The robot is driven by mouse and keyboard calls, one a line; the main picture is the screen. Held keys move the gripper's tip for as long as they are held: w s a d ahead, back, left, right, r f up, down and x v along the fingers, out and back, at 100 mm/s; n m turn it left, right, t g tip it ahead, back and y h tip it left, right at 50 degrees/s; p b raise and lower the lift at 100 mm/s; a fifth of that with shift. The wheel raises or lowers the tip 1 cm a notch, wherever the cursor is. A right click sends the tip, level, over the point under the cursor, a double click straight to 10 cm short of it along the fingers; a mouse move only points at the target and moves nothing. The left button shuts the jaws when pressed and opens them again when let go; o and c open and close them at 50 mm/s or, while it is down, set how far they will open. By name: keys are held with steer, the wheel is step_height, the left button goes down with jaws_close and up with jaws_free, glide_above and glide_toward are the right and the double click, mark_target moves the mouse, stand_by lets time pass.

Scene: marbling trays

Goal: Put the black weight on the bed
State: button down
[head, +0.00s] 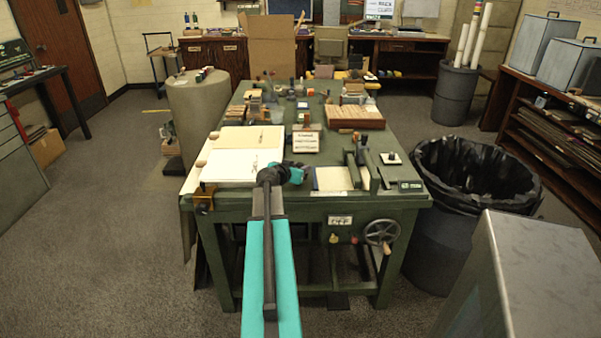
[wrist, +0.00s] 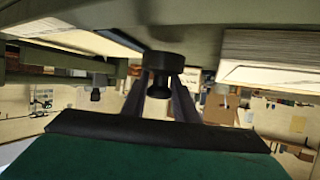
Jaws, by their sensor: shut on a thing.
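My gripper (wrist: 160,98) is shut on the black weight (wrist: 163,63), its two fingers on either side of the narrow knob. The wrist view appears upside down; the weight's wide round base points toward the green surface. I cannot tell whether base and surface touch. In the head view my gripper (head: 292,173) is over the near edge of the green table (head: 300,200), between a cream paper stack and a small pale-topped press. The weight is hard to tell from the gripper there. The flat green top (wrist: 200,15) shows as a bare strip; I cannot tell which part is the bed.
The cream paper stack (head: 232,166) lies left of my gripper. The small press (head: 335,178) and a black-knobbed piece on a white tile (head: 391,158) are right. A wooden box (head: 354,117) and small items fill the back. A bin (head: 470,180) stands right.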

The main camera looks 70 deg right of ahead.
steer(key=shift+f, duration=0.9)
steer(key=shift+f, duration=0.15)
steer(key=c, duration=1.4)
jaws_free()
steer(key=shift+b+v, duration=0.9)
steer(key=shift+v, duration=5.2)
steer(key=shift+d, duration=0.1)
